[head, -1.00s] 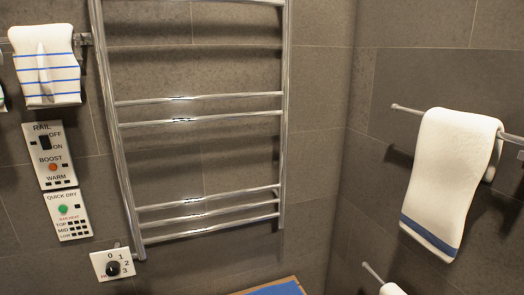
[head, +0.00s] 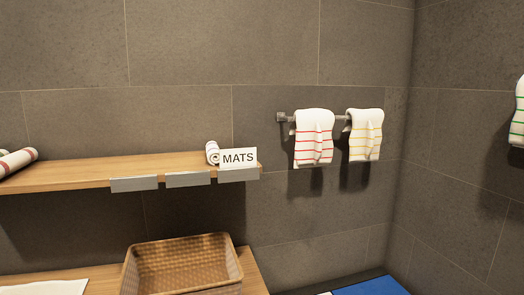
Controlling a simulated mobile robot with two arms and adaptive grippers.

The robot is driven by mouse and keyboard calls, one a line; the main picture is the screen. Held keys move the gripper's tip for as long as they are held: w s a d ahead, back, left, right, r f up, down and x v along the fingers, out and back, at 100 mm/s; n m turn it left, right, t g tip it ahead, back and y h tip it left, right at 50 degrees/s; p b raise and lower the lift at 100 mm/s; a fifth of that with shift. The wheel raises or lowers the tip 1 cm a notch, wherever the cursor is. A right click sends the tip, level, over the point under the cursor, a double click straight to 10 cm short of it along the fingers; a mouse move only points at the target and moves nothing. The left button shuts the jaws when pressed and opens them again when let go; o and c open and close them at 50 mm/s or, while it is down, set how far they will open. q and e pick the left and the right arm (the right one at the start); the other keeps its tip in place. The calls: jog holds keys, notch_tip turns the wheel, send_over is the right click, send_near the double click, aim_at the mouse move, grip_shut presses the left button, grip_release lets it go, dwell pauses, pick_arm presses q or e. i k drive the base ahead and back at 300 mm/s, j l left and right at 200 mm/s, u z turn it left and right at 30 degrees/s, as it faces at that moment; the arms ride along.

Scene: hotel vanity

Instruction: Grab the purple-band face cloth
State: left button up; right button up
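No cloth with a purple band can be made out in the head view. A white cloth with red stripes (head: 313,140) and a white cloth with yellow stripes (head: 365,136) hang side by side on a short wall rail (head: 282,117). A white cloth with green stripes (head: 519,115) is cut off by the right edge. Neither of my grippers is in view.
A wooden shelf (head: 90,174) holds a small rolled cloth (head: 212,152) behind a MATS sign (head: 238,158), and rolled towels with dark red bands (head: 17,162) at left. Below stands an empty-looking wicker basket (head: 185,262). A blue surface (head: 372,287) shows bottom right.

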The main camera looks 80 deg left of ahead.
aim_at(212, 148)
jog(key=u, duration=3)
